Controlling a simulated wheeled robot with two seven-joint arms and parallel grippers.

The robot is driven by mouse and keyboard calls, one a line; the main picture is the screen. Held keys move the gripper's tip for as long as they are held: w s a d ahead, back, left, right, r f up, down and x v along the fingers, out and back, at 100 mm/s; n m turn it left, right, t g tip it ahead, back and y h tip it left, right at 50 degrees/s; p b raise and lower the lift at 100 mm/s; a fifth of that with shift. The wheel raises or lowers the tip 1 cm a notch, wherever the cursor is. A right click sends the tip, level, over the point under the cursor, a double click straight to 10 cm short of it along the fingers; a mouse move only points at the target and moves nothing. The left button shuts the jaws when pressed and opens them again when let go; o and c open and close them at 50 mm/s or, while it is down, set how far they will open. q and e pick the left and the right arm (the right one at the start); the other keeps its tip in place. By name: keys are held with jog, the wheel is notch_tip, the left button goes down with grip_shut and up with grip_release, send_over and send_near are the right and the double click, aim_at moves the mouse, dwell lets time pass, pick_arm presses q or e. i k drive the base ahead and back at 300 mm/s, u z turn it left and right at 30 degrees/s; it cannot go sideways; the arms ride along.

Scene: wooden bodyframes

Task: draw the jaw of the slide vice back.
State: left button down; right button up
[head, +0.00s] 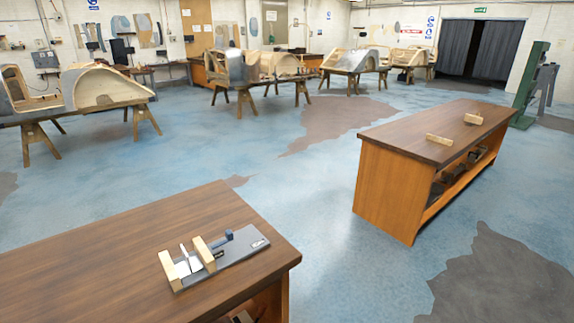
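The slide vice (215,255) lies on the near wooden bench, close to the bench's right end. It has a flat grey base plate with two pale wooden jaw blocks standing on it. The left block (169,269) is at the plate's left end. Neither of my grippers shows in the head view.
The near bench (100,255) has a clear top around the vice. A second bench (420,135) stands at the right with two small wood blocks (439,139) on top and dark items on its shelf. Wooden bodyframes (110,88) stand on trestles behind. Open blue floor lies between the benches.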

aim_at(208, 256)
jog(key=u, duration=0.6)
jog(key=k, duration=1.3)
jog(key=z, duration=0.05)
jog(key=i, duration=0.5)
jog(key=z, duration=0.9)
jog(key=i, duration=1.3)
jog(key=u, duration=0.5)
